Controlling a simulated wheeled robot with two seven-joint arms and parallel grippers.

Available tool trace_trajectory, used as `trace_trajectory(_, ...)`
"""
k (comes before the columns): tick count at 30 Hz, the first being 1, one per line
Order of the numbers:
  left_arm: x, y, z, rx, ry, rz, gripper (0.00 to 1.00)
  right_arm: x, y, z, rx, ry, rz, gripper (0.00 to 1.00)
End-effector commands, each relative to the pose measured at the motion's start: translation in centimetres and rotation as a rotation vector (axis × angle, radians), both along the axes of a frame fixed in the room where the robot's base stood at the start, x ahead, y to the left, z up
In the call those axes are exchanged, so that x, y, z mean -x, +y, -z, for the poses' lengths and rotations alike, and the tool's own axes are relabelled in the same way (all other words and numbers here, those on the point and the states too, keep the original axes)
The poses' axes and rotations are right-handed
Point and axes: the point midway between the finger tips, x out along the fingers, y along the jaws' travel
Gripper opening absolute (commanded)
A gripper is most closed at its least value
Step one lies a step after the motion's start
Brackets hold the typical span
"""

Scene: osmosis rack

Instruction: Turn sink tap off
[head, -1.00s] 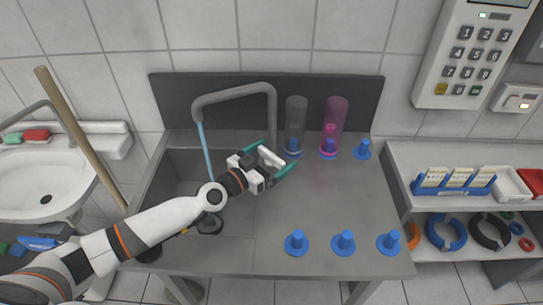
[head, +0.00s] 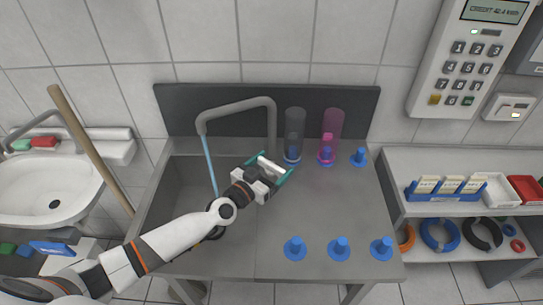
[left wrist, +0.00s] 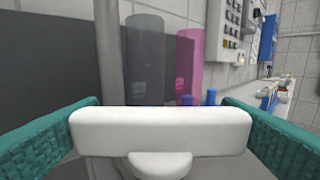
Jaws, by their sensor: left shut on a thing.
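The grey sink tap (head: 236,110) arches over the left basin in the head view, and its post also stands in the left wrist view (left wrist: 108,55). A thin blue stream of water (head: 209,160) runs from its spout. My left gripper (head: 271,168) is at the foot of the tap's post, with its teal fingers on both ends of a white bar, apparently the tap handle (left wrist: 160,130). In the left wrist view the bar lies level between the fingers, with a rounded white stub below. My right gripper is out of view.
A clear grey cylinder (head: 294,130) and a pink one (head: 332,130) stand on blue bases just right of the tap. Several blue pegs (head: 340,248) stand on the counter's front right. A wooden pole (head: 90,150) leans at left. The counter's middle right is clear.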

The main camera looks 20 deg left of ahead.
Motion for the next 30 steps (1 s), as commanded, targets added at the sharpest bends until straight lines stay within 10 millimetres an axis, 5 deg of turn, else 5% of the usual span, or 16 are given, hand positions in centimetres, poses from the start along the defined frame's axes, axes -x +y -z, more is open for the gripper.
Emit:
trace_trajectory(1, 0.1, -0.2, -1.0, 0.003, 0.008, -0.029, 0.64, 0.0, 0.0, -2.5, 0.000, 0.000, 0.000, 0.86)
trace_trajectory(3, 0.1, -0.2, -1.1, 0.003, 0.008, -0.075, 0.64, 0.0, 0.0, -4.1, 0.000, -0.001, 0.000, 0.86)
trace_trajectory(13, 0.1, -0.3, -0.6, 0.005, 0.009, -0.330, 0.64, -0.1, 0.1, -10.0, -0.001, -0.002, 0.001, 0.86)
trace_trajectory(30, 0.0, -0.1, 0.0, 0.000, 0.002, -0.647, 0.65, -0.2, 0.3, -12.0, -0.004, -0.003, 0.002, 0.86)
